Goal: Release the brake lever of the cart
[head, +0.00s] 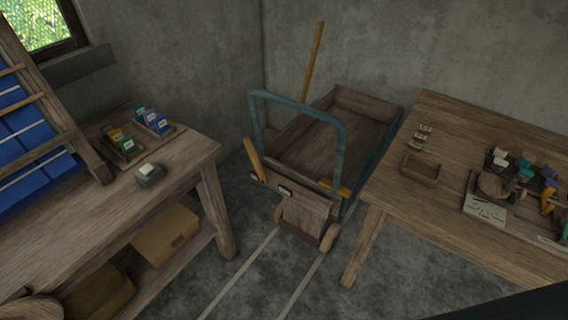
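The wooden cart (318,147) stands on the floor between two tables, with a teal push handle (299,103) at its near end. A short orange lever (254,160) leans up and left at the cart's near left corner. A flat orange bar (335,188) lies across its near right side. A long orange pole (313,62) rises slanted from the cart's far left side. I cannot tell for certain which of these is the brake lever. Neither of my grippers is in view.
A left table (187,162) holds small labelled boxes and has a shelf with a cardboard box (165,236). A right table (447,140) holds a small wooden tray (420,168) and several tools. Two pale lines (247,268) run along the clear floor before the cart.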

